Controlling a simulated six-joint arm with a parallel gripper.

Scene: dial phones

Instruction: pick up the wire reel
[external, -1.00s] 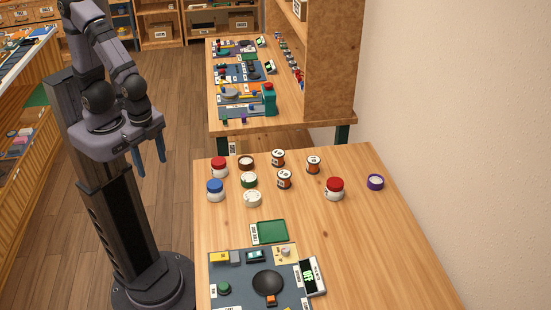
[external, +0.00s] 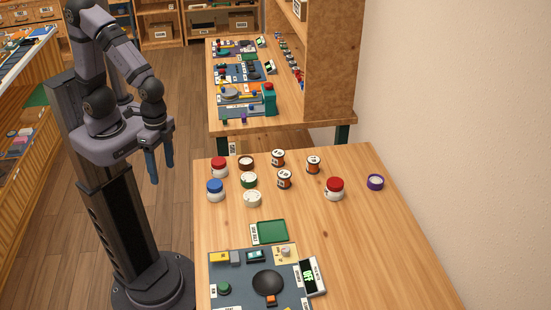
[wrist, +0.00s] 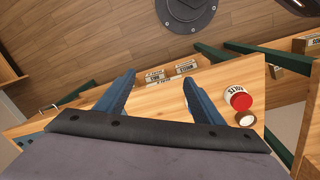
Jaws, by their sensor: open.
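Several small white-topped reels with orange-brown sides stand on the near wooden table: a back one (external: 278,158), a front one (external: 284,179) and a right one (external: 313,165). They look alike; their labels are too small to read. My gripper (external: 160,174) is left of the table, over the floor, well apart from the reels. In the wrist view my gripper (wrist: 160,82) has its two blue fingers spread, with nothing between them. No reel can be made out in the wrist view.
Red-lidded (external: 219,167), blue-lidded (external: 215,190) and other jars stand left of the reels. Another red-lidded jar (external: 335,188) and a purple-rimmed round item (external: 376,182) stand right. A green tray (external: 272,232) and a grey panel (external: 235,290) lie in front. The table's right side is clear.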

